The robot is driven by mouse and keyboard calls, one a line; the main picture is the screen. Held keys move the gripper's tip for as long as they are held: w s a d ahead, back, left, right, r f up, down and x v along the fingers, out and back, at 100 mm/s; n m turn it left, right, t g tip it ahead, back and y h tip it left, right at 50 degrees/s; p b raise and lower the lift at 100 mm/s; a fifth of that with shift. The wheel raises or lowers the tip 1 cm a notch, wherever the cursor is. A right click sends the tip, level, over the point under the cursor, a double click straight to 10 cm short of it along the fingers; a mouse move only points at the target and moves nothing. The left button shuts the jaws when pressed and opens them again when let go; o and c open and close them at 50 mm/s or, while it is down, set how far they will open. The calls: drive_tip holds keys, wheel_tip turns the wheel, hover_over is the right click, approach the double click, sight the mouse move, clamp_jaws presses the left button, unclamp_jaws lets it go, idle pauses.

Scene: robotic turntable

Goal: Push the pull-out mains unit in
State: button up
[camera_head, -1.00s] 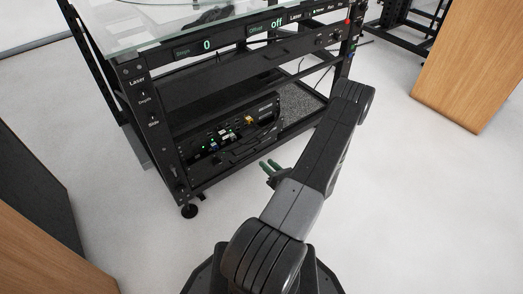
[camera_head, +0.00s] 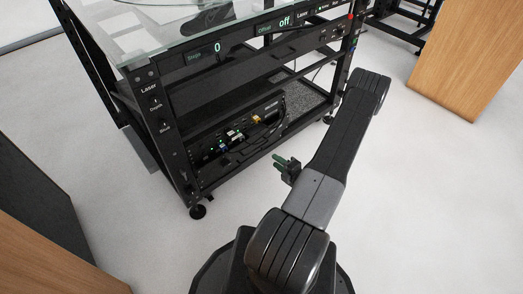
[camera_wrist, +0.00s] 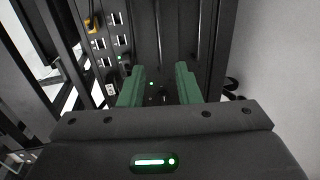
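The pull-out mains unit (camera_head: 238,132) is a black unit with sockets, plugs and small green lights, low in the black rack. In the wrist view its socket panel (camera_wrist: 112,42) shows at the upper left, with dark surfaces beside it. How far the unit sticks out is hard to tell. My gripper (camera_head: 282,163) has green fingers and is in front of the rack, to the right of the unit in the head view. In the wrist view my gripper (camera_wrist: 159,86) has its fingers apart, with a dark surface and a green light visible between them. Contact cannot be made out.
The rack (camera_head: 185,158) has a glass top (camera_head: 160,38) and a front panel with displays reading 0 and off. A wooden cabinet (camera_head: 468,60) stands at the right, and another dark and wooden piece (camera_head: 45,240) at the lower left. The pale floor (camera_head: 420,200) is clear.

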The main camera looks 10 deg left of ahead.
drive_tip(key=b+x, duration=0.2)
drive_tip(key=x, duration=0.9)
drive_tip(key=shift+a, duration=0.2)
drive_tip(key=shift+w, duration=0.1)
clamp_jaws()
